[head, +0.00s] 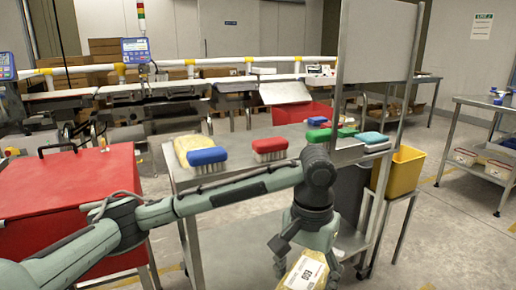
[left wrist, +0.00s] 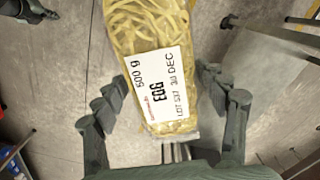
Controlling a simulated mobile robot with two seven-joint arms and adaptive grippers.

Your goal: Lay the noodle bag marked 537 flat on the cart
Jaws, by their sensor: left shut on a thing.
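My left gripper (head: 306,258) is shut on a clear noodle bag (head: 305,272), with a finger on each side of it. In the left wrist view, the bag (left wrist: 150,28) shows yellow noodles and a white label reading EGG, 500 g, 30 DEC and a lot number that looks like 537. The bag's lower end is cut off in the head view. The gripper is in front of a grey metal cart (head: 225,195), which has a flat top and a lower shelf. My left arm crosses in front of the cart. My right gripper is not in view.
A red bin (head: 65,195) stands left, a yellow bin (head: 405,172) right. The conveyor (head: 160,88) runs behind.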

